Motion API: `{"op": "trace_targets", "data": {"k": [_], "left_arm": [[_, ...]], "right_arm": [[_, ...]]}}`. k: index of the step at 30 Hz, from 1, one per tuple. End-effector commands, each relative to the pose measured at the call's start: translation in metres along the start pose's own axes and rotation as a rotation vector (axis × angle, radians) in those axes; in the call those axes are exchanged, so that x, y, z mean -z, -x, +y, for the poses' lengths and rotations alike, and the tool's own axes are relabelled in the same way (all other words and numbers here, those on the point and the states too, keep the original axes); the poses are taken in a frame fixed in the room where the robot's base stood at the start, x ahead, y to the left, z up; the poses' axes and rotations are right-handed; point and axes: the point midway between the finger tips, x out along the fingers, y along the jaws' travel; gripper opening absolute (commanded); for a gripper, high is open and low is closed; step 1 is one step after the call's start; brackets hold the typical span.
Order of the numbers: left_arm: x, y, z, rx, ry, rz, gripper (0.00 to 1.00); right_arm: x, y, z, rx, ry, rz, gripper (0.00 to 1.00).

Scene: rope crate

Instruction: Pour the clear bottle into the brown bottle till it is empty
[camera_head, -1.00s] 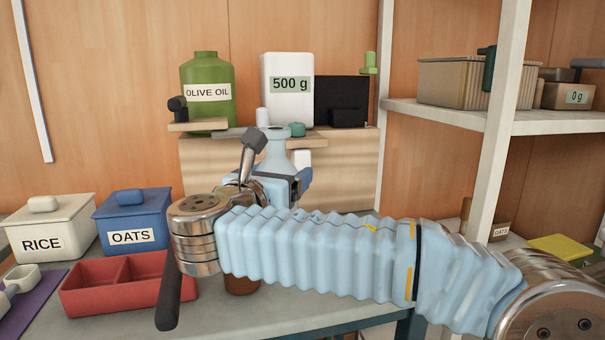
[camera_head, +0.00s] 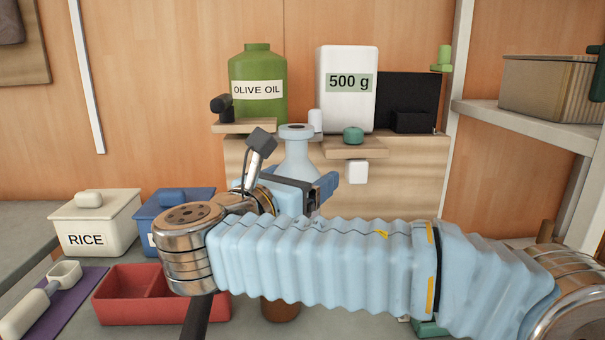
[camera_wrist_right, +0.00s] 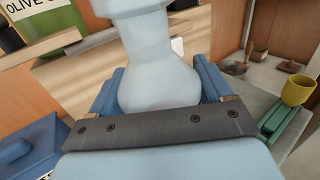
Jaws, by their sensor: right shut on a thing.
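The clear bottle, pale blue-grey with a flared mouth, stands roughly upright in my right gripper (camera_head: 318,187). Its neck and shoulder (camera_head: 297,155) show above the jaws in the head view. In the right wrist view the bottle (camera_wrist_right: 155,65) fills the space between the blue fingers, and my right gripper (camera_wrist_right: 160,95) is shut on it. A brown vessel (camera_head: 280,309), likely the brown bottle, shows only in part below my right forearm; its top is hidden. The held bottle is above it in the picture, not visibly tipped. My left gripper is out of view.
Behind stand the olive oil container (camera_head: 257,88) and the white 500 g container (camera_head: 347,85), on a wooden dispenser stand (camera_head: 400,180). On the left are the rice box (camera_head: 95,222), a blue box (camera_head: 172,205), a red tray (camera_head: 118,308) and a scoop (camera_head: 40,300). A shelf post is at right.

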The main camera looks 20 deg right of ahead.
Motion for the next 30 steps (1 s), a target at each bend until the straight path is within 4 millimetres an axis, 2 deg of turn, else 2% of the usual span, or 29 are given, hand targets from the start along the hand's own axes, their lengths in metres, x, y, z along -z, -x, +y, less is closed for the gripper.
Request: {"op": "trace_targets", "data": {"k": [6,9,11,18,24,30], "left_arm": [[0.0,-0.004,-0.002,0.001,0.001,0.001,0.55],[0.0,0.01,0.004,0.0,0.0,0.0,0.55],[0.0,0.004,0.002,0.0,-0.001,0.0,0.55],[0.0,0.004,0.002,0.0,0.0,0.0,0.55],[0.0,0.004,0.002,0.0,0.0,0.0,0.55],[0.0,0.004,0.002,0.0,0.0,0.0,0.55]], "right_arm": [[0.018,-0.001,-0.001,0.001,0.01,-0.007,0.39],[0.009,-0.006,-0.009,0.002,0.109,-0.074,0.39],[0.012,-0.009,-0.013,0.002,0.168,-0.114,0.39],[0.004,-0.02,-0.031,0.003,0.406,-0.272,0.39],[0.011,-0.031,-0.047,0.007,0.778,-0.515,0.39],[0.01,-0.029,-0.044,0.001,0.792,-0.529,0.39]]}}
